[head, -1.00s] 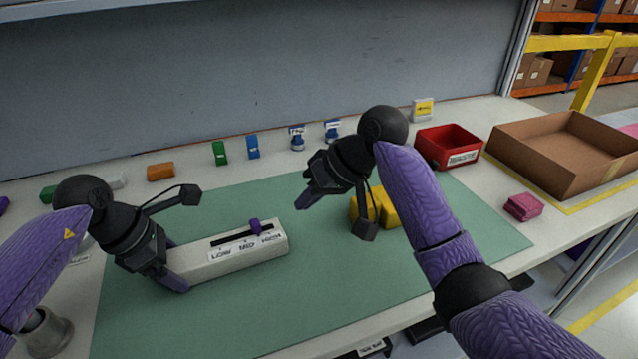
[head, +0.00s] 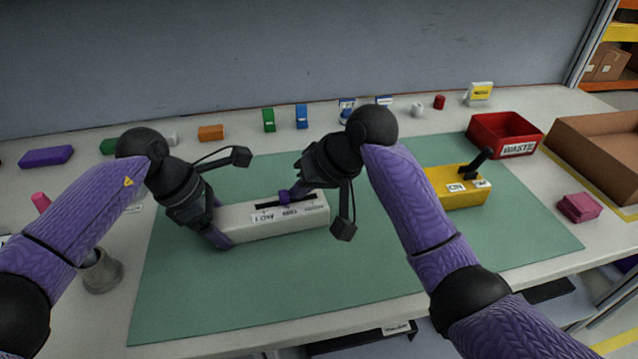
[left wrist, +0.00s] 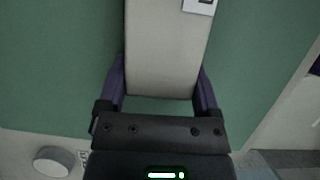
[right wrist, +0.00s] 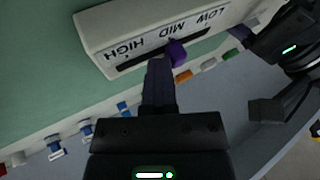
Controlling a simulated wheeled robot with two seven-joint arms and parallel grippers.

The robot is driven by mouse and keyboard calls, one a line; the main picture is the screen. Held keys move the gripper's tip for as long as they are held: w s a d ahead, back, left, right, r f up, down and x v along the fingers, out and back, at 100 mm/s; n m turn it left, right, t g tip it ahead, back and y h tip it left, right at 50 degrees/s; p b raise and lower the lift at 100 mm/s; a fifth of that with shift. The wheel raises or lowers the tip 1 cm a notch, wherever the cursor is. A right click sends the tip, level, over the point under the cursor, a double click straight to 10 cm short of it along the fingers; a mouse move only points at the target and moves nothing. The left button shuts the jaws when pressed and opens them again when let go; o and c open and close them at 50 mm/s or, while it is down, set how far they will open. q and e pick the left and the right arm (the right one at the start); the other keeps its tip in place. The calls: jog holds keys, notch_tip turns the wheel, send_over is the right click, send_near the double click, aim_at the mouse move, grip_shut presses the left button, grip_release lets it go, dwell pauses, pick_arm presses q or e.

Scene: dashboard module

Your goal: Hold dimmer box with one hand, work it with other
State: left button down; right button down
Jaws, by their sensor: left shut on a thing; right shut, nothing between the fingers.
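The white dimmer box (head: 300,222) lies on the green mat, with a dark slot, LOW, MID and HIGH labels and a purple slider knob (head: 284,196). My left gripper (head: 217,222) is shut on the box's left end; the left wrist view shows its fingers on both sides of the box (left wrist: 165,55). My right gripper (head: 293,191) is shut and empty at the slot. In the right wrist view its fingertips (right wrist: 158,66) are beside the knob (right wrist: 176,52), on the HIGH side; I cannot tell whether they touch. The knob stands near MID.
A yellow box (head: 450,190) with a black lever stands right of my right arm. Small coloured items line the back. The mat's front (head: 270,300) is clear.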

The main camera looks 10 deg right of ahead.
aim_at(264, 203)
jog(key=a, duration=0.4)
jog(key=shift+s+a, duration=0.1)
jog(key=shift+s, duration=0.05)
jog(key=d, duration=0.4)
jog(key=shift+w+d, duration=0.2)
jog(key=shift+d, duration=0.05)
pick_arm(q)
grip_release()
pick_arm(e)
jog(key=v, duration=1)
